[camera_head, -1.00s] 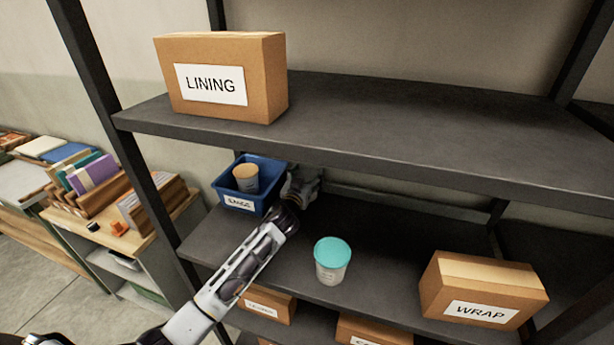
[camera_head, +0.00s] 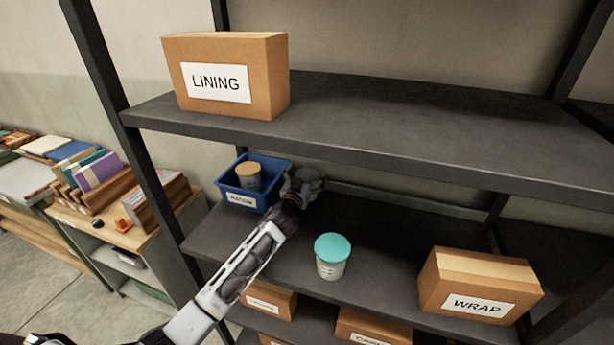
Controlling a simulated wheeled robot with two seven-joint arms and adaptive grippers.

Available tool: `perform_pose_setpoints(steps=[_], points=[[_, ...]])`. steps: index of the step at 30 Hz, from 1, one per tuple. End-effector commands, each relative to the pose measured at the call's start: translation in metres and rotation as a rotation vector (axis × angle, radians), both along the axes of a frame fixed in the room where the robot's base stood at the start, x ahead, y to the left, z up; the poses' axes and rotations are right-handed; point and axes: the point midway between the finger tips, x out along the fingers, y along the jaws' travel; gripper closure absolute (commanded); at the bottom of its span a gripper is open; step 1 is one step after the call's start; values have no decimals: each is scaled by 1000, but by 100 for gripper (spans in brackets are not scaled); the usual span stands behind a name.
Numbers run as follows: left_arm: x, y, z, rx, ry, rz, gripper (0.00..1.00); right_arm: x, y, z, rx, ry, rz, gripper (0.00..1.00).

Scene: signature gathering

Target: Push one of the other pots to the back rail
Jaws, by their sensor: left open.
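A white pot with a teal lid (camera_head: 332,257) stands upright on the middle shelf (camera_head: 385,283), near its front. A pot with an orange-tan lid (camera_head: 248,176) stands inside a blue bin (camera_head: 243,200) at the shelf's left end. The back rail (camera_head: 410,201) runs along the rear of this shelf. My left gripper (camera_head: 304,181) is at the back of the shelf, just right of the blue bin and behind the teal-lidded pot, apart from that pot. Its fingers are small and dark here, and nothing shows held in it. My right gripper is not in view.
A box marked WRAP (camera_head: 478,288) stands at the shelf's right. A box marked LINING (camera_head: 228,75) is on the upper shelf (camera_head: 400,115), which overhangs. More boxes (camera_head: 268,300) sit below. The shelf between teal-lidded pot and rail is clear.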

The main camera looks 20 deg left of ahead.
Motion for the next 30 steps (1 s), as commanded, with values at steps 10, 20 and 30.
perform_pose_setpoints(steps=[10,20,30], points=[[0,0,0,0,0,0,4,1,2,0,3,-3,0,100],[-13,0,-1,1,1,-1,4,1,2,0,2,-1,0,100],[-41,1,-1,0,0,-1,4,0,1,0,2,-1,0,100]])
